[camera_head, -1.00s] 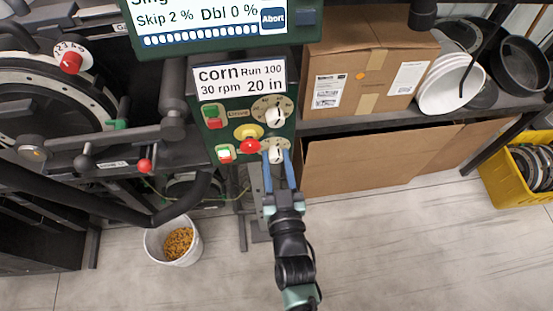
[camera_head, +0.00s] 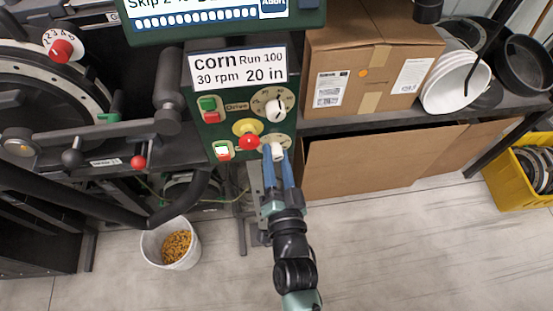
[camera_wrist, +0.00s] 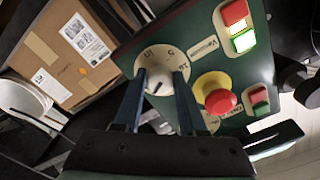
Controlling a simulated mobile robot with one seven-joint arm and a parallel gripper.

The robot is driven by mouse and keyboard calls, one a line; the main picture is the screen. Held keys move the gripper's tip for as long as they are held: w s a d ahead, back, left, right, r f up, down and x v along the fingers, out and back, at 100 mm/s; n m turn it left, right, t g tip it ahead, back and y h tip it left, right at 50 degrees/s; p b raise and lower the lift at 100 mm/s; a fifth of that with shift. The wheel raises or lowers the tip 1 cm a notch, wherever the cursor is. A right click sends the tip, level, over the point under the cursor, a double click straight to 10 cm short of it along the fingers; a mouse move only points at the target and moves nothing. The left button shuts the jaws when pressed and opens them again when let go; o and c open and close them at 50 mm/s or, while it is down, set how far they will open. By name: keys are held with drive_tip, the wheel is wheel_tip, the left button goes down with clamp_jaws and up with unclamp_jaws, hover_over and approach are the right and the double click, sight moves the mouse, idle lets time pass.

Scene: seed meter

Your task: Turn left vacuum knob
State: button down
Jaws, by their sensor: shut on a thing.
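The vacuum knob is a white knob (camera_head: 277,151) on a pale round dial, low on the green control panel (camera_head: 225,78). In the wrist view the white knob (camera_wrist: 158,79) shows a dark pointer line, with the word Vacuum beside its dial. My gripper (camera_head: 278,158) comes from below with its blue fingers on either side of this knob. In the wrist view my gripper (camera_wrist: 157,88) is shut on the knob, which still sits on the panel. The fingers hide part of the dial.
A second white knob (camera_head: 275,110) sits just above. A red mushroom button (camera_head: 249,141) on a yellow base is close on the left. A lit push-button pair (camera_head: 222,150) is farther left. Cardboard boxes (camera_head: 365,70) stand right; a bucket of corn (camera_head: 172,243) is on the floor.

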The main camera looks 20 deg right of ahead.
drive_tip(key=shift+m+b, duration=0.3)
drive_tip(key=shift+m, duration=0.7)
drive_tip(key=shift+c, duration=2.4)
unclamp_jaws()
drive_tip(key=b+v, duration=0.1)
drive_tip(key=v, duration=1.2)
